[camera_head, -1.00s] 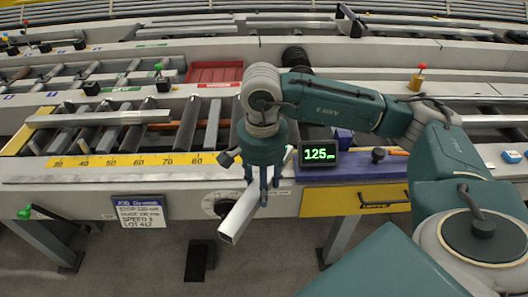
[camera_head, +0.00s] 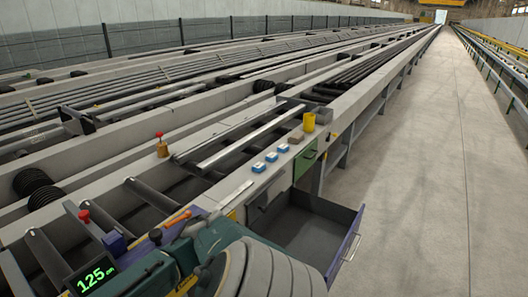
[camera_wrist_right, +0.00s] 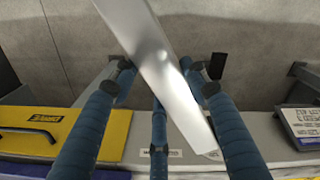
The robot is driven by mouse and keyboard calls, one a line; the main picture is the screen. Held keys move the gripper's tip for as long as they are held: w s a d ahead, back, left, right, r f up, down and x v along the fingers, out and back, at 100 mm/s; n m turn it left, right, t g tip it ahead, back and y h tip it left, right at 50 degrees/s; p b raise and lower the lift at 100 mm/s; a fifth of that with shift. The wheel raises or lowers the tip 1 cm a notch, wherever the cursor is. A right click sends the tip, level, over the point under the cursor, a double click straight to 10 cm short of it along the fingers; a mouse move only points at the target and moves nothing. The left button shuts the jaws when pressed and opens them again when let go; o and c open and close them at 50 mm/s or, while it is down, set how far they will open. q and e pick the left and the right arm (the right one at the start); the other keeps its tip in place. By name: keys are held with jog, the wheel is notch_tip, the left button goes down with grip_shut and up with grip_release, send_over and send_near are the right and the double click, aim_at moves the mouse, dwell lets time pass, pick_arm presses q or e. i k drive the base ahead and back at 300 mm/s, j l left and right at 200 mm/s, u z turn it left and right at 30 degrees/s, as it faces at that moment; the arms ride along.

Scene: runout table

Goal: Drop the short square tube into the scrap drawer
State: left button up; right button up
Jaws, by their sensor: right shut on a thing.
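The short square tube (camera_wrist_right: 182,100), bare silvery metal, runs slantwise through the right wrist view. My right gripper (camera_wrist_right: 157,68) is shut on it, with its blue-sleeved fingers around the tube. Below the tube are the floor and the table's front edge. In the head view the tube and gripper are out of sight; only part of my right arm shows at the bottom. An open drawer (camera_head: 345,247) with a purple front is pulled out over the walkway at lower centre right. Its visible grey inside looks empty, and no label on it is readable. My left gripper is not in view.
A yellow cup (camera_head: 309,122) and blue boxes (camera_head: 271,157) sit on the ledge above. A closed yellow drawer (camera_wrist_right: 30,133) shows in the wrist view. The walkway (camera_head: 430,200) is clear.

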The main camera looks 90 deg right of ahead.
aim_at(309, 243)
jog(key=k+l+z, duration=0.35)
jog(key=l, duration=0.85)
jog(key=k+l+z, duration=0.15)
jog(key=l+z, duration=0.2)
jog(key=l, duration=0.9)
jog(key=l+z, duration=0.35)
jog(key=l, duration=0.9)
